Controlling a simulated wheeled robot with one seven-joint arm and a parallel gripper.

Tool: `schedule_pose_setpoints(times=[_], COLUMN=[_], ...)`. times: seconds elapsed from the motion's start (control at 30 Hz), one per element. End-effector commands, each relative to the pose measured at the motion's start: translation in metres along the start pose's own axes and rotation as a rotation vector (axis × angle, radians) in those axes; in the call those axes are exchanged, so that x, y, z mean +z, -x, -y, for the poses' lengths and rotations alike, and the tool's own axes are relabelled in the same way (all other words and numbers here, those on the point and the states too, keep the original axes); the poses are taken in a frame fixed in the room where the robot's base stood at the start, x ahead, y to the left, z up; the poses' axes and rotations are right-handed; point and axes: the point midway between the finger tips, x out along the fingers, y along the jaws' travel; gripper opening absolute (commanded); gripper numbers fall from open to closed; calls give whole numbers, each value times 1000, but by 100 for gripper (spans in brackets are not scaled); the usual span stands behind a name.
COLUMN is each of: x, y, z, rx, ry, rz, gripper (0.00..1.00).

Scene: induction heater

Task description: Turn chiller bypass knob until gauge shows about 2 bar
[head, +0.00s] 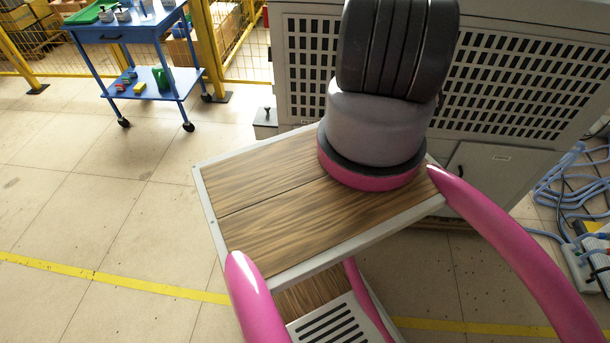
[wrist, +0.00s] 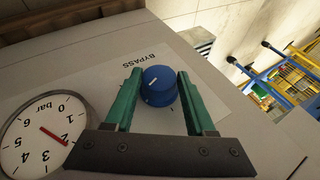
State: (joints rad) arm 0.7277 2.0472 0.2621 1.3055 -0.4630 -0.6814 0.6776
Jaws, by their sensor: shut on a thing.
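The blue bypass knob (wrist: 158,86) is on a light panel in the wrist view, below the upside-down word BYPASS. Its white pointer line slants toward the upper right. My gripper (wrist: 160,80) has its two green fingers on either side of the knob, shut on it. The round white gauge (wrist: 20,150) sits at the lower left of the wrist view, partly cut off by the frame and the dark gripper body. Its red needle points close to the 2 mark. The head view does not show the knob, the gauge or my gripper.
In the head view, a grey cabinet (head: 548,72) with slotted vents stands ahead. A blue cart (head: 125,38) and yellow fencing (head: 213,60) are at the upper left. Blue hoses (head: 572,190) lie on the right. The tiled floor at left is clear.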

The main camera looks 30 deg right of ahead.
Motion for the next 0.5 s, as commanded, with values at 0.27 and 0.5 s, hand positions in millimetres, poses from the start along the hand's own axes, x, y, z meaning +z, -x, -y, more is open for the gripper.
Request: schedule_pose_setpoints(times=[0.27,0.5], x=[0,0], y=[0,0], z=[-2,-2], rx=[-33,-34], ry=[-15,-15], rz=[3,3], gripper=[0,0])
